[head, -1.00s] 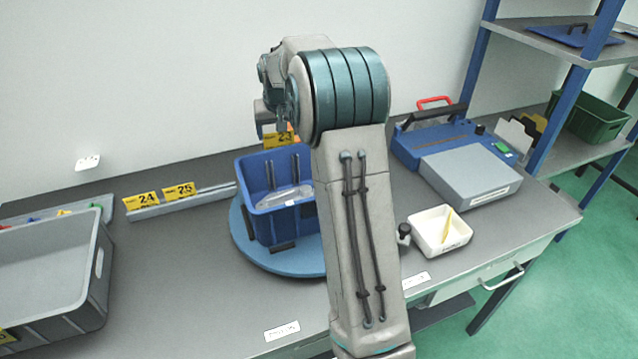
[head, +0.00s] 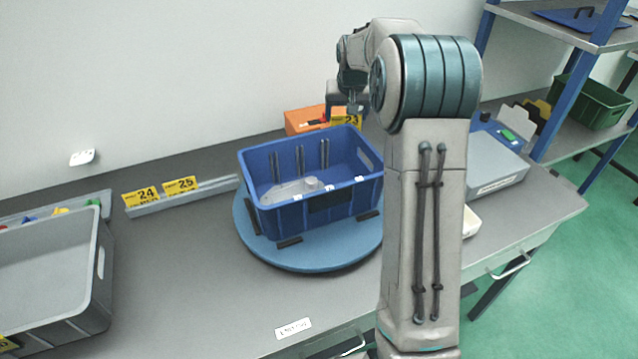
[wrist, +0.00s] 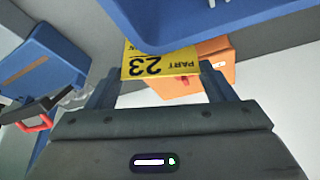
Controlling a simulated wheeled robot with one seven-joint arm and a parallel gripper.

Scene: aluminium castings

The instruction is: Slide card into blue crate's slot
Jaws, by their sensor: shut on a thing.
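The yellow card marked 23 (wrist: 160,63) is between my gripper's fingers (wrist: 160,85) in the wrist view, and my gripper is shut on it. In the head view the card (head: 347,119) hangs below my gripper (head: 346,106), behind the far right part of the blue crate (head: 265,222). The crate stands on a round blue turntable (head: 290,258) and holds grey castings (head: 290,190). Its wall also shows at the top of the wrist view (wrist: 190,25), close to the card. I cannot make out the slot for certain; a dark patch (head: 330,201) shows on the crate's near wall.
An orange bin (head: 303,121) stands behind the crate. Cards 24 (head: 146,194) and 25 (head: 180,185) stand in a grey rail (head: 215,188) at left. A grey tote (head: 50,315) is at the left front. My arm hides part of the bench's right side.

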